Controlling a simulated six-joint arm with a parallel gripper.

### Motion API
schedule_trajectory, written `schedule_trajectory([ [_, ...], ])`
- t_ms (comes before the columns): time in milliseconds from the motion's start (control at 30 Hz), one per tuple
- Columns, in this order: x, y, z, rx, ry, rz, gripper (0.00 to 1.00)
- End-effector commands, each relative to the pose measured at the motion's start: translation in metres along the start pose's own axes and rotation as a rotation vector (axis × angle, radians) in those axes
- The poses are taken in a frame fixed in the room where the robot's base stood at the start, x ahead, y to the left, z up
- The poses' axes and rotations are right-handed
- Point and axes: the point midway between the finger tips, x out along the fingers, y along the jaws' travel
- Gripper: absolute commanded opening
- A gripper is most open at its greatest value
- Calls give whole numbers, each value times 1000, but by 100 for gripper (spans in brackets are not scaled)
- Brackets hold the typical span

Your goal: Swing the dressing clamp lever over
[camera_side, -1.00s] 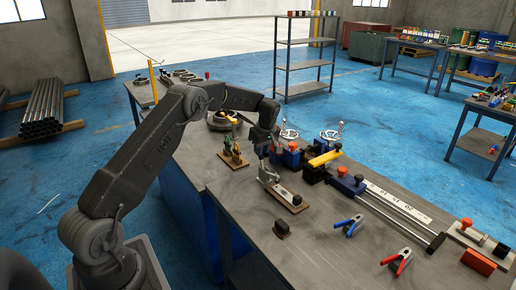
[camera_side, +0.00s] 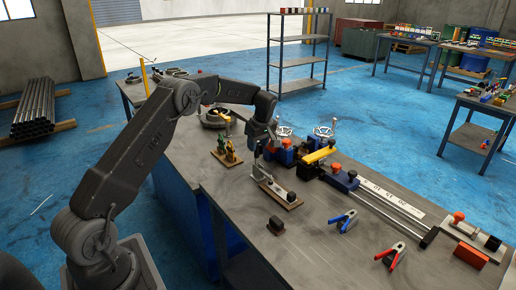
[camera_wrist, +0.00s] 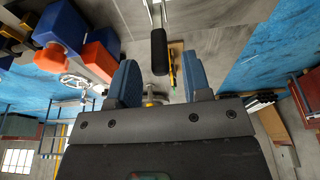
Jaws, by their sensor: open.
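The dressing clamp (camera_side: 284,196) is fixed on a small wooden board on the grey bench in the side view. Its metal lever (camera_side: 260,171) stands up at the left end of the board, just under my gripper (camera_side: 266,145). In the wrist view, the lever's black grip (camera_wrist: 159,50) points into the space ahead of my gripper (camera_wrist: 161,76). The two blue-padded fingers are apart, one on each side of the grip's line. The grip appears just beyond the fingertips, and no contact shows. In the side view my fingers are small and partly hidden by my wrist.
Blue and orange blocks (camera_side: 285,153) and a yellow bar (camera_side: 319,155) stand close behind the clamp. A stand with green and yellow tools (camera_side: 227,152) is to the left.

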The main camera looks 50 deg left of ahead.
Motion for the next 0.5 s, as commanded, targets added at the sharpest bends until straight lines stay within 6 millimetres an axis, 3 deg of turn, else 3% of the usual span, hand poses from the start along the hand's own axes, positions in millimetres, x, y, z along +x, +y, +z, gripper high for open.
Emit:
schedule_trajectory([
  [500, -45, 0, -12, 0, 1, 1, 45],
])
